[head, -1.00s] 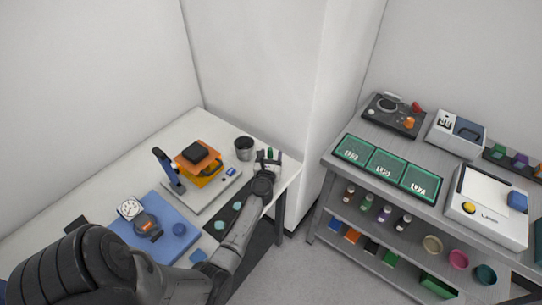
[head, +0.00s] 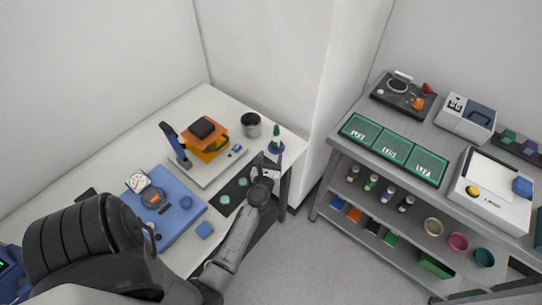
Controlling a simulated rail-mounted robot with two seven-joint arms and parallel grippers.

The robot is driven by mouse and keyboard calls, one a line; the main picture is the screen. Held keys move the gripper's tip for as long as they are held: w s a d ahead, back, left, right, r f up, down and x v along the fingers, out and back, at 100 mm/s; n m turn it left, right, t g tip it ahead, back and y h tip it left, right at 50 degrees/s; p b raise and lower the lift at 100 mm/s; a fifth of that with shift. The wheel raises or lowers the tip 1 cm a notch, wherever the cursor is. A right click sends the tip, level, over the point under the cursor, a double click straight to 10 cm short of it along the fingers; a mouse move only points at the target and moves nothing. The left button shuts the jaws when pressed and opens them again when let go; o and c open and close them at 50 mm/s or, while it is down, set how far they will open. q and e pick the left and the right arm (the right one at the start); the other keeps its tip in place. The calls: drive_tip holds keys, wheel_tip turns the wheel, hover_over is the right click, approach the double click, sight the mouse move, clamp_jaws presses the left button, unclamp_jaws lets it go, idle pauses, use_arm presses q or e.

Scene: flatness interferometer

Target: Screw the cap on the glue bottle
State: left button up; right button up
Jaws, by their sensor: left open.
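A slim green bottle (head: 276,133), which looks like the glue bottle, stands upright on a round blue base (head: 276,149) near the table's right corner. It is too small to tell whether its top is a cap or a nozzle. My left gripper (head: 269,159) is open just in front of the blue base, on the near side of the bottle. I cannot tell whether a finger touches the base. No separate loose cap can be made out. My right gripper is not in view.
A dark cup (head: 251,125) and an orange-topped instrument (head: 203,137) stand left of the bottle. A grey shelf rack (head: 335,160) with trays and small bottles stands right, across a floor gap.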

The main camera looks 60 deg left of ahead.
use_arm(q)
drive_tip(key=shift+w+d+r, duration=0.1)
drive_tip(key=shift+d+r, duration=0.05)
drive_tip(key=s+d+r+m+t+h, duration=0.1)
drive_tip(key=d+m+h, duration=0.8)
drive_tip(key=m, duration=0.6)
drive_tip(key=d+r+m+t+h, duration=0.15)
drive_tip(key=d+m+h, duration=0.55)
drive_tip(key=d+m, duration=0.7)
drive_tip(key=s+d+f+m+g+y, duration=0.1)
drive_tip(key=s+f+m+g, duration=0.1)
drive_tip(key=s+m+g, duration=0.3)
drive_tip(key=s+d+f+m+g+y, duration=0.1)
drive_tip(key=s+m+g, duration=0.5)
drive_tip(key=s+m, duration=0.7)
drive_tip(key=shift+s+d+f+m, duration=0.3)
drive_tip(key=shift+s+d+f, duration=0.2)
drive_tip(key=shift+s+d, duration=0.35)
drive_tip(key=shift+a+r, duration=0.1)
